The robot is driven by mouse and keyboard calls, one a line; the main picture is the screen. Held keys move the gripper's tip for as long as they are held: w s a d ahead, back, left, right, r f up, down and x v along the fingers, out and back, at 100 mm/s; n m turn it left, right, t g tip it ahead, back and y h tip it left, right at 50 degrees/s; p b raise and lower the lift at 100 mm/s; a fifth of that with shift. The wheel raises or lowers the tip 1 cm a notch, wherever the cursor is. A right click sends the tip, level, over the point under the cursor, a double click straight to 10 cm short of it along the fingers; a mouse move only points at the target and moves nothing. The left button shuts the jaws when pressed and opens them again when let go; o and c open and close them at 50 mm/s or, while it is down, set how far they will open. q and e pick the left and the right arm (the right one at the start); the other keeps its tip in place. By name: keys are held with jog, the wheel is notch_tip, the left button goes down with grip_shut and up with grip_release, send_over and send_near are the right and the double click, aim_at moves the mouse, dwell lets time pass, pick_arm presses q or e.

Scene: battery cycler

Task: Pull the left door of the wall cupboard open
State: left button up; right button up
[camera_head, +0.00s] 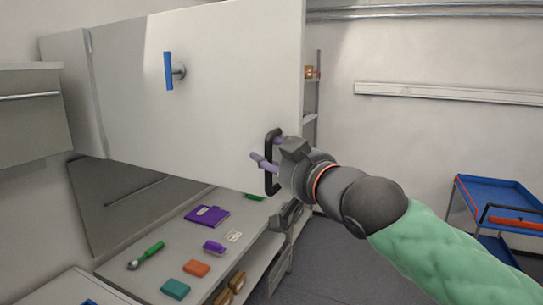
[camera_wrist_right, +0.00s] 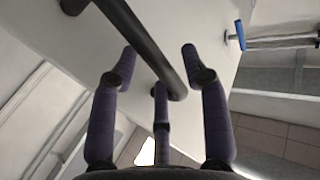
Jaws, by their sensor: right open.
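The wall cupboard's broad white door panel (camera_head: 215,85) fills the upper left of the head view. A black bar handle (camera_head: 269,180) stands upright near its lower right edge. In the wrist view the handle (camera_wrist_right: 138,38) runs diagonally between my fingers. My right gripper (camera_head: 265,162) is open at this handle, with purple fingers on both sides of the bar. The wrist view shows the right gripper (camera_wrist_right: 160,65) with gaps between fingers and bar. I cannot tell how far the panel stands open. My left gripper is not in view.
A blue handle-like piece (camera_head: 168,70) sticks out from the panel's upper left. Below is a worktop (camera_head: 130,283) with a purple book (camera_head: 207,214), a green-handled tool (camera_head: 150,251) and small blocks. A blue trolley (camera_head: 490,190) stands at right. The floor between is clear.

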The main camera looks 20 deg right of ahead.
jog(key=s+d, duration=0.1)
jog(key=s, duration=1)
jog(key=shift+s+d, duration=0.15)
jog(key=shift+d, duration=0.2)
